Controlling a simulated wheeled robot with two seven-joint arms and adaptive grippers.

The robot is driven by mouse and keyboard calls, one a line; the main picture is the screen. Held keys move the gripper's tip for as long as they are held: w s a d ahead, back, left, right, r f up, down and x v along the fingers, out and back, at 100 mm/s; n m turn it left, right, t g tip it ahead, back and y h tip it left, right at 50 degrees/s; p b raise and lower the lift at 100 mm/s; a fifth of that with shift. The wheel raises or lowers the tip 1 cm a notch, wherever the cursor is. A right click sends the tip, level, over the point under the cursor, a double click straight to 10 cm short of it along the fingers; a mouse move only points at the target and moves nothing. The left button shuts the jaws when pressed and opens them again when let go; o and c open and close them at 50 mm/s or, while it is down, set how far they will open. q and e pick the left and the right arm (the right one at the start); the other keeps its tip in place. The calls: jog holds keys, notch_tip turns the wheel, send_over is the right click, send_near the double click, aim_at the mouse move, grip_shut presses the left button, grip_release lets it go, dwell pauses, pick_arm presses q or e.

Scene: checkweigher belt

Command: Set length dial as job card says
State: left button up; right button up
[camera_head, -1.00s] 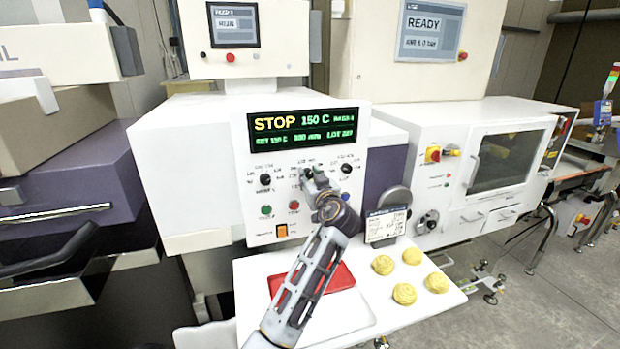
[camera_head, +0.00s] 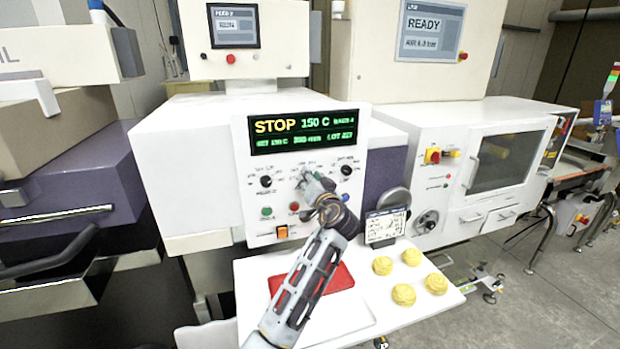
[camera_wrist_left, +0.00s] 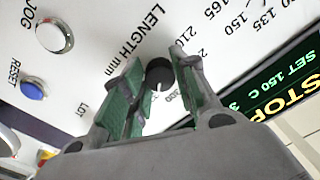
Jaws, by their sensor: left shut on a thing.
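The length dial is a small round black knob (camera_wrist_left: 159,70) on the white panel, beside the printed words "LENGTH mm" in the left wrist view. My left gripper (camera_head: 306,178) is at the middle of the control panel and hides most of this dial in the head view. In the left wrist view its green-padded fingers (camera_wrist_left: 154,88) are shut on the dial, one on each side. A pale pointer mark shows on the knob. The job card (camera_head: 386,227) stands on the shelf at the right; its writing is too small to read. My right gripper is not in view.
The display (camera_head: 305,130) reads STOP and 150 C. Another black dial (camera_head: 266,181) is left of my gripper and one (camera_head: 346,170) is right. Green (camera_head: 267,212) and red (camera_head: 294,206) buttons sit below. A red pad (camera_head: 338,278) and several yellow lumps (camera_head: 404,294) lie on the shelf.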

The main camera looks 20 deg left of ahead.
pick_arm(q)
jog(key=shift+m, duration=0.6)
jog(key=o, duration=1)
jog(key=shift+v, duration=3.8)
jog(key=shift+d, duration=0.1)
